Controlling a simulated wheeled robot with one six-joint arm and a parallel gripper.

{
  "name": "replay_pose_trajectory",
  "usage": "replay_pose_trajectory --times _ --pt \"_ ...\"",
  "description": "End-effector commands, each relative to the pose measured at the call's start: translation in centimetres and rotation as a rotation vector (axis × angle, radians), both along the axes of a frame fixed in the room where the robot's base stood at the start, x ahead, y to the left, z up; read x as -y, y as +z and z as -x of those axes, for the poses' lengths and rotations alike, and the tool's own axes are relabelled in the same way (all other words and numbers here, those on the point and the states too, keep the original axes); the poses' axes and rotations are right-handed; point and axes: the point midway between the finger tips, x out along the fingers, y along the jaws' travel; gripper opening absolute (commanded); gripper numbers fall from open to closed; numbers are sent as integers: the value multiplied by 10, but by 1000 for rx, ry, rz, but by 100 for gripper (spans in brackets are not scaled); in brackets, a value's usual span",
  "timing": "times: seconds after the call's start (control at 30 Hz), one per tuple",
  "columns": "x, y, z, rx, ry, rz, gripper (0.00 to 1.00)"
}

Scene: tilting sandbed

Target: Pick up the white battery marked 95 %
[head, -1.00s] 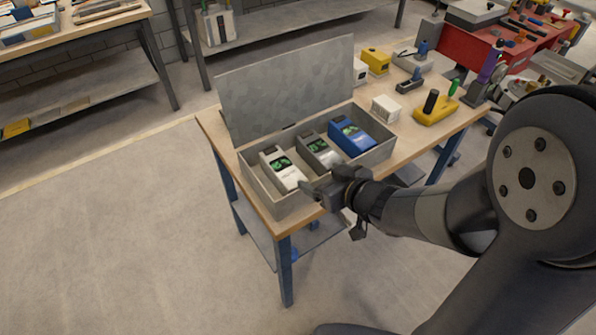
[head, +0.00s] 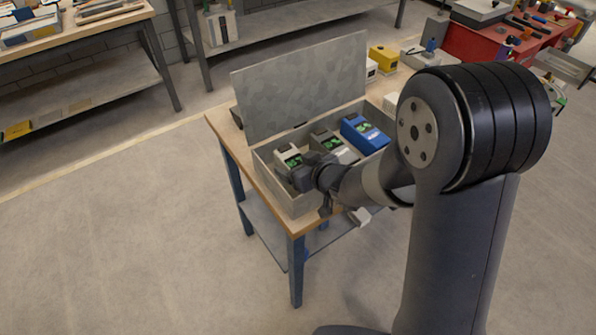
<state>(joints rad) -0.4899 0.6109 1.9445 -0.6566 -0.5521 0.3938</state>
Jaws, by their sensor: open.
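A white battery (head: 287,157) with a dark top end and a small green display lies at the left in an open grey box (head: 288,203). Its marking is too small to read. A grey battery (head: 343,152) is in the middle of the box and a blue battery (head: 366,137) at the right. My gripper (head: 299,178) is open over the left part of the box. It hides the near part of the white battery. Its fingertips are hard to make out, and I cannot tell whether they touch the battery.
The box stands on a wooden table (head: 217,122) with blue legs, its grey lid (head: 300,85) raised at the back. A yellow item (head: 384,59) stands behind the box. My arm hides much of the table's right side. The floor at left is clear.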

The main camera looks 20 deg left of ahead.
Motion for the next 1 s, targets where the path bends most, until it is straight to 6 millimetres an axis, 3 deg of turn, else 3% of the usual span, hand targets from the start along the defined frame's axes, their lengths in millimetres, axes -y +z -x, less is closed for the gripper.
replay_pose_trajectory --times 0.23,1.0 --pt "-1 0 0 -1 0 -1 78" --pt "0 0 0 -1 0 -1 15"
